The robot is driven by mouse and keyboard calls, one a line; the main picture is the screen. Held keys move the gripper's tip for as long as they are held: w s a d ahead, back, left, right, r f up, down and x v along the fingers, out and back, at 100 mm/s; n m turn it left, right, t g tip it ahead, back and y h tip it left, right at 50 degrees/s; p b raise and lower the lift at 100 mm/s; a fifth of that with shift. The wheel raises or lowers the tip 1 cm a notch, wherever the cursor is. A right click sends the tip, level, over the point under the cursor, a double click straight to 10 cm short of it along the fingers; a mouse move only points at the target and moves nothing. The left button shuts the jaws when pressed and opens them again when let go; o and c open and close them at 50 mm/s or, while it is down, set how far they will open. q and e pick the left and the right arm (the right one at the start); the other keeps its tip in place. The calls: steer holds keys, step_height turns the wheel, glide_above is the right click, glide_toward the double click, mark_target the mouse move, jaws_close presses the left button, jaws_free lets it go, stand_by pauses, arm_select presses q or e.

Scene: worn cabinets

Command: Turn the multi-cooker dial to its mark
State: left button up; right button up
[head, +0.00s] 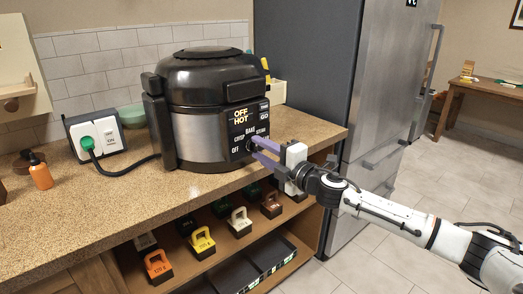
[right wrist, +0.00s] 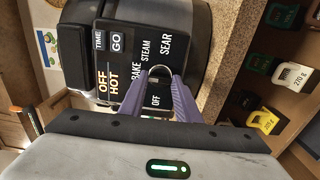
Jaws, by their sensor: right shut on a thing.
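The multi-cooker (head: 197,138), black and silver with a domed black lid, stands on the counter. Its front panel (head: 240,115) shows "OFF HOT" above dial labels such as OFF, CRISP, BAKE and STEAM; SEAR shows in the right wrist view. The dial (right wrist: 160,71) is a small round knob at the panel's lower part, mostly hidden by my fingers. My right gripper (head: 254,148) has its purple fingers on both sides of the dial and is shut on it. Where the dial's pointer sits cannot be made out. My left gripper is not in view.
A white outlet box (head: 98,136) with a green plug is wired to the cooker. An orange bottle (head: 40,173) stands at the left. Several handled weights, one orange (head: 157,266), fill the shelf below the counter (head: 110,205). A grey fridge (head: 385,90) stands to the right.

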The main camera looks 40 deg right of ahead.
steer(key=o, duration=1)
steer(key=shift+o, duration=0.2)
steer(key=s+b, duration=0.2)
steer(key=s, duration=0.8)
steer(key=shift+s+d, duration=0.15)
steer(key=shift+d, duration=0.25)
